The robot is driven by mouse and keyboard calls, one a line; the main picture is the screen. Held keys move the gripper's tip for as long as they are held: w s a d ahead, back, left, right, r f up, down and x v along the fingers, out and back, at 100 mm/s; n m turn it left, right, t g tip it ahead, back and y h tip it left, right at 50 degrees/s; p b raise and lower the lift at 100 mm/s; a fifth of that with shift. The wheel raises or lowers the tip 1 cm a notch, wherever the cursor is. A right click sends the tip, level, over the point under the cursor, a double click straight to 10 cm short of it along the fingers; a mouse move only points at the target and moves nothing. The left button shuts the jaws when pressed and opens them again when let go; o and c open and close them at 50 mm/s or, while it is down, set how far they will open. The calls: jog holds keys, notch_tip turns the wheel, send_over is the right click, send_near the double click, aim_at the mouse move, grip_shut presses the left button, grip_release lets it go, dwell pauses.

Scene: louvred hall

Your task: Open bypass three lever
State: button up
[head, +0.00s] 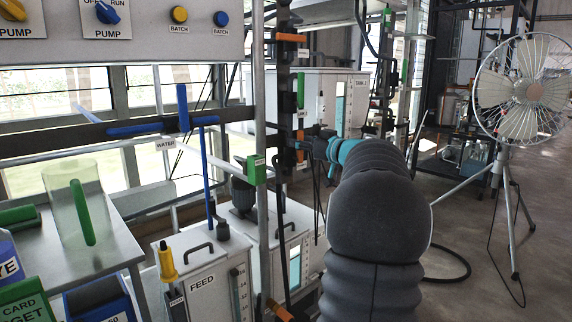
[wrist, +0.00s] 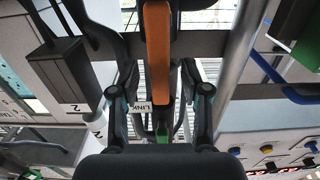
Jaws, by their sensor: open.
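My gripper (head: 318,147) is at the dark upright rack in the head view, with my arm hiding part of what lies behind. In the wrist view my gripper (wrist: 160,98) is open, its two fingers on either side of an orange lever (wrist: 158,50). Gaps show between the lever and both fingers, so it is not gripped. A white label by the lever's lower end (wrist: 145,107) reads roughly "LINK". In the head view another orange handle (head: 290,37) sits higher on the rack. I cannot read which lever is bypass three.
A green handle (head: 301,90) is on the rack above my gripper. A green tag box (head: 257,170) is on the pale post to the left. Blue pipe levers (head: 183,107) and a feed tank (head: 205,270) stand left. A fan (head: 525,85) stands right, with open floor before it.

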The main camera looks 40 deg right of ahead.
jog(key=s, duration=0.7)
jog(key=shift+d, duration=0.25)
jog(key=shift+s, duration=0.15)
